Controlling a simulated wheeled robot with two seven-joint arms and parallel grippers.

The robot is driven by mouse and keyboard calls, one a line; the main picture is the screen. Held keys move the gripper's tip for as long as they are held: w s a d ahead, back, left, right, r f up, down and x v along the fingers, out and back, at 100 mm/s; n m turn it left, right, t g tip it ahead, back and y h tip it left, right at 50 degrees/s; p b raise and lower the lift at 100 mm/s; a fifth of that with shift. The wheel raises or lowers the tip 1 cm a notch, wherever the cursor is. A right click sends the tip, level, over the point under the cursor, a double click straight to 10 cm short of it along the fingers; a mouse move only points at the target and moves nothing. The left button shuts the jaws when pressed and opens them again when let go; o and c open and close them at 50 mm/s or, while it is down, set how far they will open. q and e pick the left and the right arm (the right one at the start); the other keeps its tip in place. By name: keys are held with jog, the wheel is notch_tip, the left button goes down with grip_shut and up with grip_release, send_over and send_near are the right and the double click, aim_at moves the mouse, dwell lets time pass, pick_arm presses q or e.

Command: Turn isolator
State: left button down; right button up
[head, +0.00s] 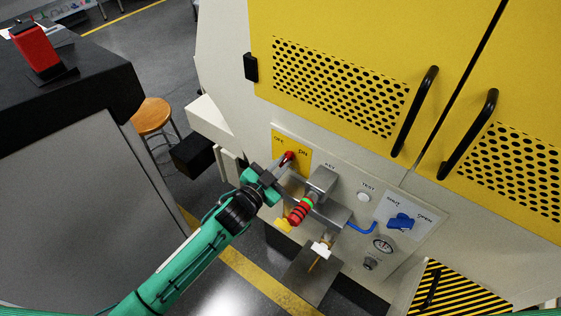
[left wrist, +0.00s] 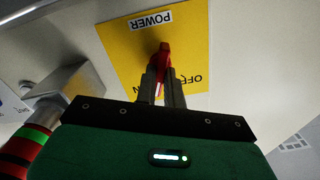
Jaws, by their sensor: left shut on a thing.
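The isolator is a red handle (head: 288,156) on a yellow plate (head: 279,138) marked OFF and ON, at the left of the machine's pale panel. In the left wrist view the red handle (left wrist: 164,55) stands out from the yellow plate (left wrist: 190,35), which reads POWER. My left gripper (head: 281,165) is shut on the red handle, with a dark finger on each side of it in the wrist view (left wrist: 163,85). The fingers and the black palm hide the handle's lower part and some of the lettering. My right gripper is not in view.
Right of the isolator are a grey box with a red and green banded part (head: 301,209), a white TEST button (head: 363,197), a blue valve handle (head: 400,221) and a gauge (head: 382,244). Yellow doors (head: 340,60) rise above. A stool (head: 150,115) stands left.

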pick_arm(q)
jog(key=m, duration=0.3)
jog(key=shift+p, duration=0.3)
jog(key=shift+m, duration=0.8)
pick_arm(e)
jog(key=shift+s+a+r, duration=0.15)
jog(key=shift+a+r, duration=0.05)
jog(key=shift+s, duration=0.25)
pick_arm(q)
jog(key=c, duration=1.5)
grip_release()
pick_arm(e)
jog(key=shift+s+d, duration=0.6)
